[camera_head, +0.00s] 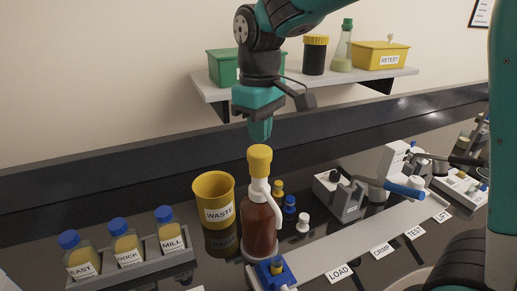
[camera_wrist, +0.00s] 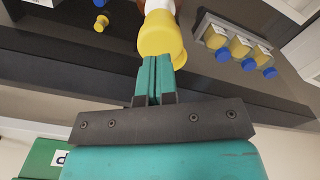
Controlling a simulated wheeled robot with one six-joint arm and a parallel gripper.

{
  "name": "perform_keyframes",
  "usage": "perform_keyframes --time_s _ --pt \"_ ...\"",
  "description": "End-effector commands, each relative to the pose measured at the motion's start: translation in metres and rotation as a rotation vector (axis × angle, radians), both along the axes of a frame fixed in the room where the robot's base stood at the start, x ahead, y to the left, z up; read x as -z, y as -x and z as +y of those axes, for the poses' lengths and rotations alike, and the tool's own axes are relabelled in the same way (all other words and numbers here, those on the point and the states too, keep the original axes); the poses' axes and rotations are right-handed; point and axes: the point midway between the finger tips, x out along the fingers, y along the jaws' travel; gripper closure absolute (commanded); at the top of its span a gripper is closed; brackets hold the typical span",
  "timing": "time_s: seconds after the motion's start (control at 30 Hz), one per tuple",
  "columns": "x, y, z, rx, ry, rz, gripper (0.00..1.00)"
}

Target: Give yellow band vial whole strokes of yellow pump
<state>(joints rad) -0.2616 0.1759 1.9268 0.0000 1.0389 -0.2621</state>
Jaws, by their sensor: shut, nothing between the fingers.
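The yellow pump (camera_head: 260,158) is a yellow cap on a white neck and spout, on an upright amber bottle (camera_head: 260,225). My gripper (camera_head: 260,135) is shut and empty, pointing down just above the yellow cap. In the wrist view its shut fingertips (camera_wrist: 155,62) overlap the edge of the yellow cap (camera_wrist: 161,36); I cannot tell whether they touch. A blue holder (camera_head: 287,277) stands in front of the bottle with a small yellow-topped piece (camera_head: 277,264) in it, perhaps the yellow band vial; its band is not clear.
Small yellow, blue (camera_head: 289,206) and white caps stand right of the bottle. A yellow WASTE bin (camera_head: 214,202) is close on its left, with a rack of blue-capped bottles (camera_head: 122,240) beyond. Labelled stations line the right. A shelf (camera_head: 205,88) hangs behind my arm.

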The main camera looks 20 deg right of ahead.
Motion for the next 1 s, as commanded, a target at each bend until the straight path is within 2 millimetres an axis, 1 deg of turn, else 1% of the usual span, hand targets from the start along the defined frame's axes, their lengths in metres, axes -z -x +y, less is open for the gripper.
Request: perform_keyframes --time_s 0.13,0.23,0.57,0.63,0.87,1.0 --pt "0.002 0.0 0.0 0.0 0.0 0.0 1.0" --pt "0.009 0.0 0.0 0.0 0.001 0.001 1.0" --pt "0.049 0.0 0.0 0.0 0.001 0.001 1.0" --pt "0.044 0.0 0.0 0.0 0.0 0.0 1.0" --pt "0.049 0.0 0.0 0.0 0.001 0.001 1.0" --pt "0.047 0.0 0.0 0.0 0.001 0.001 1.0"
